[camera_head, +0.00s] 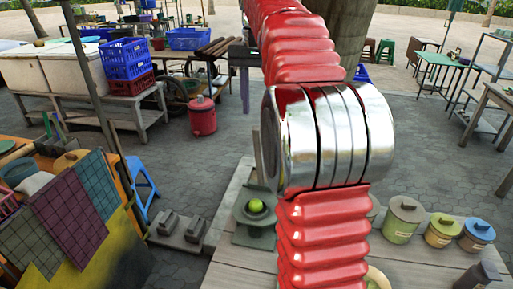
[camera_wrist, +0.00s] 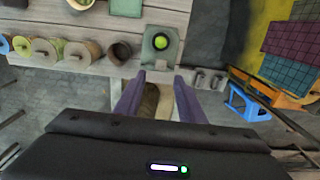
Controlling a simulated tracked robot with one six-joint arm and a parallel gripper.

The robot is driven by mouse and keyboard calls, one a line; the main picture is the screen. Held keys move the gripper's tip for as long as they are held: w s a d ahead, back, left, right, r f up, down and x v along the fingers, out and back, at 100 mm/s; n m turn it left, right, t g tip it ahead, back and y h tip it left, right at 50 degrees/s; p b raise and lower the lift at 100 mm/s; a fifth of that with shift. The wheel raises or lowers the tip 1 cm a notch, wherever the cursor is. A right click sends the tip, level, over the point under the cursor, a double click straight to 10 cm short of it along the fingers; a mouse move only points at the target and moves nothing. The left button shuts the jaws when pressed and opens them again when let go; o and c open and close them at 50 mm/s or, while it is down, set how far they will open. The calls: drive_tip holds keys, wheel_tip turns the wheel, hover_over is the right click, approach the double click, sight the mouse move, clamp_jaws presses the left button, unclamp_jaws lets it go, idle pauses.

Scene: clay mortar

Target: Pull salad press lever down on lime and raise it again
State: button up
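The lime (camera_head: 256,206) is bright green and sits on a grey-green press (camera_head: 254,234) near the far left edge of the wooden table. In the wrist view the lime (camera_wrist: 161,43) rests in the middle of the press (camera_wrist: 158,57), at the table's edge. I cannot make out the lever in either view. My gripper (camera_wrist: 160,77) is open, its two purple fingers apart with nothing held between them. In the wrist picture its fingertips lie just below the press; their height above it is unclear. In the head view my red arm hides the gripper.
Lidded jars (camera_head: 403,218) stand on the right of the table (camera_head: 270,262). In the wrist view a brown bowl (camera_wrist: 120,52) stands left of the press. A blue stool (camera_head: 142,185) and a stall with dark tiled panels (camera_head: 70,215) are at left.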

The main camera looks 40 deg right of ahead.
sight(257, 148)
drive_tip(key=shift+f, duration=0.1)
wheel_tip(257, 148, down, 14)
drive_tip(key=shift+r, duration=0.2)
idle(0.8)
drive_tip(key=shift+c, duration=0.2)
clamp_jaws()
drive_tip(key=shift+d, duration=0.1)
idle(0.4)
